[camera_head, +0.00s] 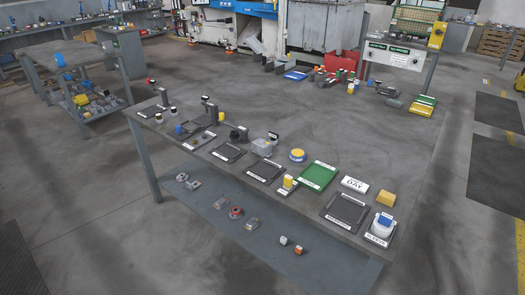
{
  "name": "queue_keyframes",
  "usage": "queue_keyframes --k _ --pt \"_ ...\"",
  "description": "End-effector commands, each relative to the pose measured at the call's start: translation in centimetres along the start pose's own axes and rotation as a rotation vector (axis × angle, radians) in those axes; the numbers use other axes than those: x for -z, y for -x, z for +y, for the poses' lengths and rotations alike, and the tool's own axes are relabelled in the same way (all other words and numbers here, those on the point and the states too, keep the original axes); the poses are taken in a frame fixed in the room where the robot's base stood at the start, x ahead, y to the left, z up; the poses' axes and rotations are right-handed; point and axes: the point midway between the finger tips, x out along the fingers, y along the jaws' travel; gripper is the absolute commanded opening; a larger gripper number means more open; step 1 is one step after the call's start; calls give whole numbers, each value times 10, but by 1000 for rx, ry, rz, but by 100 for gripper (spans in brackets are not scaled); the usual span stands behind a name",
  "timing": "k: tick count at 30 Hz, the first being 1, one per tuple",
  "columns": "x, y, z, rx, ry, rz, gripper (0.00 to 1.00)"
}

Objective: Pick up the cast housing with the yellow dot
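A grey block-shaped part (261,147), which looks like a cast housing, stands on the long grey table (318,214) behind the dark trays. Several small metallic parts lie on the lower shelf (205,208), among them a round one (182,177), a grey one (193,185), one with red on it (236,212) and another grey one (252,223). They are too small for me to make out a yellow dot on any of them. My gripper is not in view.
The table holds dark trays (342,222), a green tray (318,176), a round yellow-and-blue item (297,155), a yellow block (386,198) and a white sign (355,185). Upright posts stand at its far left. Small cubes (298,250) sit on the lower shelf. Open floor surrounds the table.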

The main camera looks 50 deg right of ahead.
Motion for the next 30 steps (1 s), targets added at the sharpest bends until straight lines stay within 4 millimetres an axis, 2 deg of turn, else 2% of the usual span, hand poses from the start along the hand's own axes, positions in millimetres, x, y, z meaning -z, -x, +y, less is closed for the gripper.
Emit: queue_keyframes --k 7,24,30 --pt "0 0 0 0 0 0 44" --pt "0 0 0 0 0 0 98" --pt "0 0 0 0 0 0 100"
